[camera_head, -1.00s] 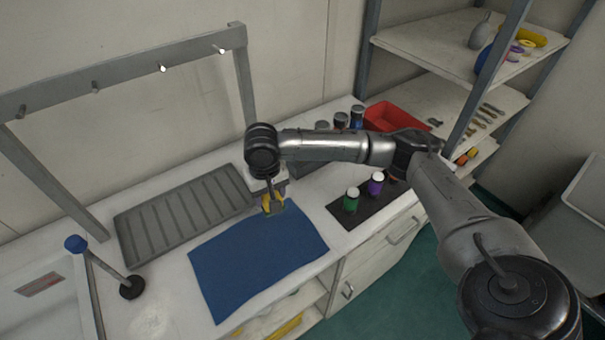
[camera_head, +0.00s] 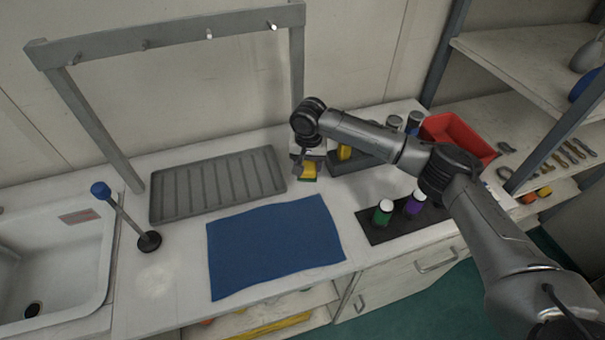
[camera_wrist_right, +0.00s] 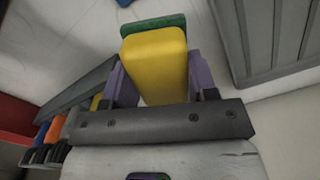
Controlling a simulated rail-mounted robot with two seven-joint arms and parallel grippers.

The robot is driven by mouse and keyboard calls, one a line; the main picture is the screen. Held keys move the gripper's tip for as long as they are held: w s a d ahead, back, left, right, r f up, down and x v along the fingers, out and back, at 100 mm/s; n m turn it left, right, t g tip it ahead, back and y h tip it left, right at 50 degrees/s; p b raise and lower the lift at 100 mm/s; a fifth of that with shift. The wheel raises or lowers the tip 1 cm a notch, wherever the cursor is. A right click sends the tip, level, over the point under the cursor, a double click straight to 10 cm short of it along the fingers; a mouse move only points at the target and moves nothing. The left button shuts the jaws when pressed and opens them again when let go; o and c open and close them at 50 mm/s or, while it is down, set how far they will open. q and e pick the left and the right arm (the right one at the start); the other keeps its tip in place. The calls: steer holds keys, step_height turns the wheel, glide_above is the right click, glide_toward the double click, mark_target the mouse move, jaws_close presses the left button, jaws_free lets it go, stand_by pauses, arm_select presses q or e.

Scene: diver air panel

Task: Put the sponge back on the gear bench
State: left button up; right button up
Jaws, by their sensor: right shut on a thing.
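The sponge (camera_head: 308,173), yellow with a green layer, is between the fingers of my right gripper (camera_head: 308,166). In the right wrist view the sponge (camera_wrist_right: 155,62) sits between two purple-grey fingers, its green side at the far end. My right gripper is shut on it, over the white gear bench (camera_head: 180,270), in the gap between the grey ribbed tray (camera_head: 215,185) and a dark grey holder (camera_head: 350,163). I cannot tell whether the sponge touches the bench top. My left gripper is not in view.
A blue cloth (camera_head: 275,245) lies on the bench in front of the gripper. Green-bodied and purple-bodied bottles stand on a black mat (camera_head: 385,232) to the right. A red bin (camera_head: 455,135) is at the back right. A sink (camera_head: 50,255) is at the left.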

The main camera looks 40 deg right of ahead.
steer(key=shift+w+a+f, duration=0.1)
steer(key=shift+w+f, duration=0.25)
steer(key=shift+w, duration=0.2)
steer(key=shift+w+f, duration=0.3)
steer(key=shift+w, duration=0.2)
steer(key=shift+w+f+b, duration=0.25)
steer(key=shift+w+b, duration=0.05)
step_height(320, 180, down, 4)
steer(key=shift+r+b, duration=0.15)
steer(key=shift+b, duration=0.45)
steer(key=o, duration=0.8)
steer(key=shift+f, duration=0.2)
steer(key=shift+o, duration=0.4)
